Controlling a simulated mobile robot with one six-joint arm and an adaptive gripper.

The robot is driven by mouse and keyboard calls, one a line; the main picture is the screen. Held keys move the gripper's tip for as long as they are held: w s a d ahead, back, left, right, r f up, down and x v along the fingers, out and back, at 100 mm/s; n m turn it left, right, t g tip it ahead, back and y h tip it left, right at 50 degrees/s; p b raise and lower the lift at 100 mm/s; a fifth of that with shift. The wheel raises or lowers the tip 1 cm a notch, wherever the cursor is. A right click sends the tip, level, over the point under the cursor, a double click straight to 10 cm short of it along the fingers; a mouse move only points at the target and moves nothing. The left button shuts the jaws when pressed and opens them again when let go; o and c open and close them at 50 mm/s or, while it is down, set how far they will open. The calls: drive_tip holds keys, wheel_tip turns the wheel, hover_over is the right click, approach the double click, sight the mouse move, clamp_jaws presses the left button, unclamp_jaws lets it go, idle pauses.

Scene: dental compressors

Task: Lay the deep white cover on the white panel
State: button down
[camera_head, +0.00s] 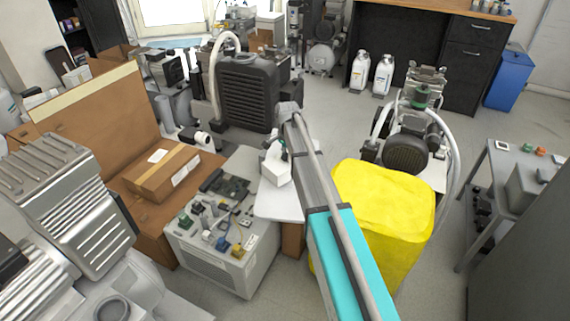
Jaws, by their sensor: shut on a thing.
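The deep white cover (277,172) is a small white box shape near the middle of the view. My gripper (281,150) is partly hidden by my own arm and shut on the cover from above. The white panel (279,207) is a flat, light surface below the cover, right of the grey-white unit with loose parts on it. The cover overlaps the panel's far part in this view. I cannot tell whether it touches the panel or hangs just above it. My arm hides the panel's right side.
A grey-white cabinet (218,258) bearing small parts stands left of the panel. A cardboard box (163,171) lies farther left. A yellow bin-like block (385,197) stands right of my arm. A black finned unit (248,92) stands behind. Open floor (325,108) lies beyond.

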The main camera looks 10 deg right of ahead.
sight(287, 162)
drive_tip(key=shift+w+f+b, duration=0.1)
drive_tip(key=shift+f+b, duration=1.3)
drive_tip(key=shift+f, duration=0.25)
drive_tip(key=shift+f, duration=0.15)
drive_tip(key=c, duration=0.5)
unclamp_jaws()
drive_tip(key=shift+r, duration=0.2)
wheel_tip(287, 162, up, 12)
drive_tip(key=p, duration=1.2)
